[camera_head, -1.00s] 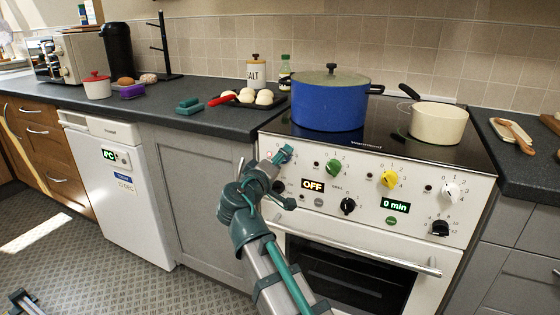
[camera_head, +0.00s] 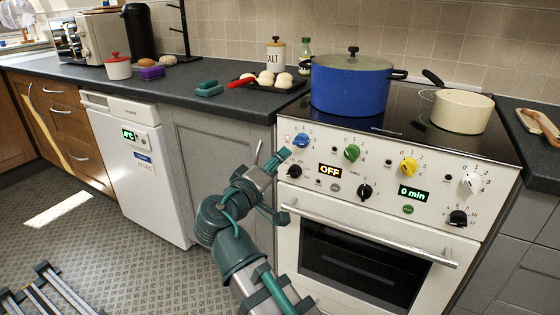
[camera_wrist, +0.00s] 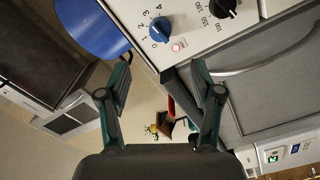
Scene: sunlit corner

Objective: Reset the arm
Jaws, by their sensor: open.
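My gripper (camera_head: 281,186) is open and empty in front of the upper left part of the white cooker (camera_head: 330,212), apart from its knobs as far as I can tell. In the wrist view my gripper (camera_wrist: 161,86) shows its two fingers spread wide with nothing between them. The blue knob (camera_head: 301,141) at the left end of the control panel is just beyond the upper fingertip. The blue knob also shows in the wrist view (camera_wrist: 160,27), with a small red light beside it.
A blue pot (camera_head: 350,88) and a cream pan (camera_head: 462,110) stand on the hob. A small white fridge (camera_head: 145,180) stands at left. The floor (camera_head: 110,245) is largely clear.

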